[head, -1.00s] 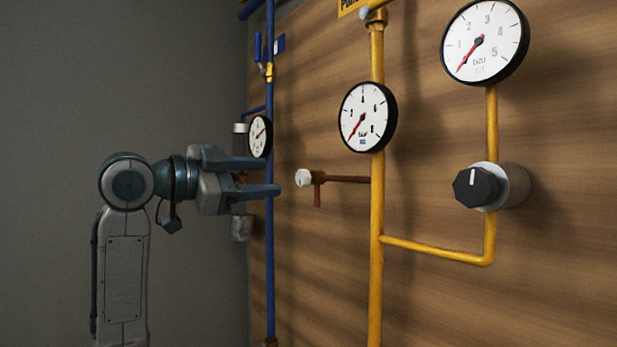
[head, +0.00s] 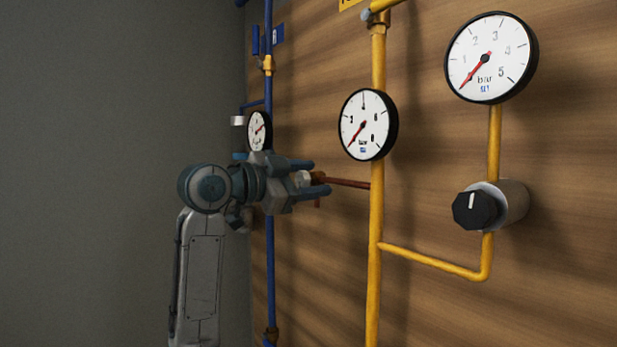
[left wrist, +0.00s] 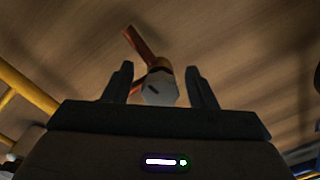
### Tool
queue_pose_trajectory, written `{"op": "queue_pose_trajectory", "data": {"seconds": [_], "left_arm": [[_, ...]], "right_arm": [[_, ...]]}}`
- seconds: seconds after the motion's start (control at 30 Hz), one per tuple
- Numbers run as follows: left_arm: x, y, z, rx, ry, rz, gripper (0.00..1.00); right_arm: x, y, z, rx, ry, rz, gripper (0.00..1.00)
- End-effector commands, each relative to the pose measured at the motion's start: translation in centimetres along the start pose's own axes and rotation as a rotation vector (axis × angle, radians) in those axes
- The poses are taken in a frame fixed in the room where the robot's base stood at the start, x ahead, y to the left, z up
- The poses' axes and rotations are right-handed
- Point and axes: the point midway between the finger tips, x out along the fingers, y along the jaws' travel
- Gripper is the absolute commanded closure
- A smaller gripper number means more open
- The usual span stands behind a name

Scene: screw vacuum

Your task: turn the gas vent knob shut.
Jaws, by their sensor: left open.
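The gas vent knob (head: 304,179) is a small pale knob at the end of a short red-brown pipe (head: 345,183) off the yellow pipe. It is partly hidden by my fingers in the head view. In the left wrist view the knob (left wrist: 159,88) shows a light, many-sided face with a mark on it. My left gripper (head: 320,177) is open, its fingers above and below the knob. In the left wrist view the knob lies between the two fingers, with some gap seen on each side. Contact cannot be told. My right gripper is not in view.
A yellow pipe (head: 376,225) stands right of the knob, with a gauge (head: 366,125) above. A larger gauge (head: 491,58) and a black knob (head: 476,207) are further right. A blue pipe (head: 269,260) runs behind my left arm.

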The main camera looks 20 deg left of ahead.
Motion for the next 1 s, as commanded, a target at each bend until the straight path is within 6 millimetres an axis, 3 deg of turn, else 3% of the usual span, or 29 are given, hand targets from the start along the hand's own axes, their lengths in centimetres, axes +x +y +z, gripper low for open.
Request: {"op": "queue_pose_trajectory", "data": {"seconds": [0.03,0.23,0.63,1.0], "left_arm": [[0.0,0.0,0.0,0.0,0.0,0.0,0.54],[0.0,0.0,0.0,0.0,0.0,0.0,0.93],[0.0,0.1,0.1,0.067,0.001,0.001,0.93],[0.0,0.2,0.2,0.355,0.001,0.001,0.93]], "right_arm": [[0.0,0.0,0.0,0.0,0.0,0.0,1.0],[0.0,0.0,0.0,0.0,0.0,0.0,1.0],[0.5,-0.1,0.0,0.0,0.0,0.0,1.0],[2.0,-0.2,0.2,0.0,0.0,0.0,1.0]]}}
